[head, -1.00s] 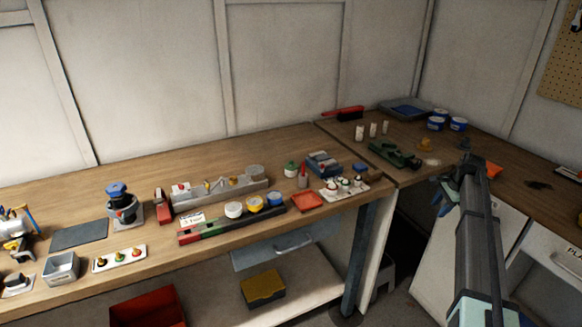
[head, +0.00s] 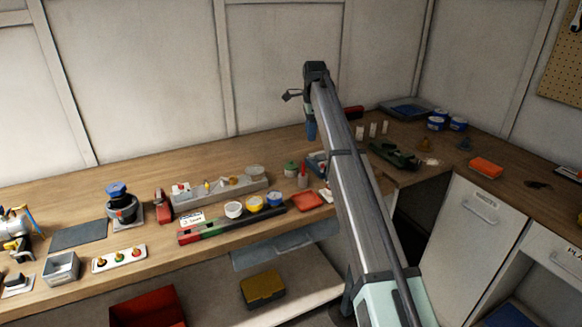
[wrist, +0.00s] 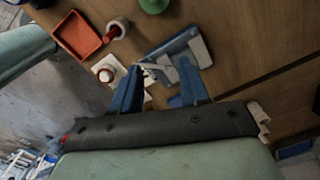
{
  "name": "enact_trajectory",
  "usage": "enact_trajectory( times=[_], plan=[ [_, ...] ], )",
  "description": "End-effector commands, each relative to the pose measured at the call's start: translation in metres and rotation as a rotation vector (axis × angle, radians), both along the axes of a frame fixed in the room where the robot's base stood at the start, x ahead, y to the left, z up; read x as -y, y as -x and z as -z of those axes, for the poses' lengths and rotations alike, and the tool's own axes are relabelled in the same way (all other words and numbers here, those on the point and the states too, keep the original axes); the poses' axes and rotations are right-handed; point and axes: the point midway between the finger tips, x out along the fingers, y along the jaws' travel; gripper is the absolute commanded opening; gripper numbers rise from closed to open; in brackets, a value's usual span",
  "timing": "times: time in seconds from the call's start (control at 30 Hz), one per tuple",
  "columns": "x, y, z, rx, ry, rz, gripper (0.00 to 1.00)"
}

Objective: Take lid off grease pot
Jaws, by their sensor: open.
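My gripper (head: 311,128) is open and empty in the head view, raised over the bench near its corner, its blue fingers pointing down. In the wrist view its fingers (wrist: 160,69) stand apart, with a blue-grey device (wrist: 176,46) on the bench beyond them. No pot is clearly marked as grease. A small green-topped pot (head: 291,168) stands left of my gripper; a green round thing, likely it, shows at the top of the wrist view (wrist: 153,4).
A red tray (head: 307,200) and a red bottle (head: 302,177) stand near the green-topped pot. A grey fixture (head: 222,194) lies behind the row of pots. My arm hides part of the bench. Blue tubs (head: 438,120) and an orange block (head: 486,167) stand on the right bench.

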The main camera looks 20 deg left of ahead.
Motion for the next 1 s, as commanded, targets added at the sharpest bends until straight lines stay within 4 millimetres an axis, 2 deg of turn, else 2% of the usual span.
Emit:
enact_trajectory(
  times=[0.03,0.1,0.27,0.47,0.9,1.0],
  plan=[
    [-0.022,0.005,-0.009,-0.001,0.008,-0.001,0.45],
    [-0.041,0.013,-0.016,-0.004,0.018,0.002,0.45],
    [-0.064,0.024,-0.025,-0.006,0.031,0.009,0.45],
    [-0.066,0.027,-0.015,-0.008,0.034,0.011,0.45],
    [-0.066,0.027,0.052,-0.008,0.033,0.01,0.45],
    [-0.066,0.026,0.059,-0.007,0.032,0.01,0.45]
  ],
)
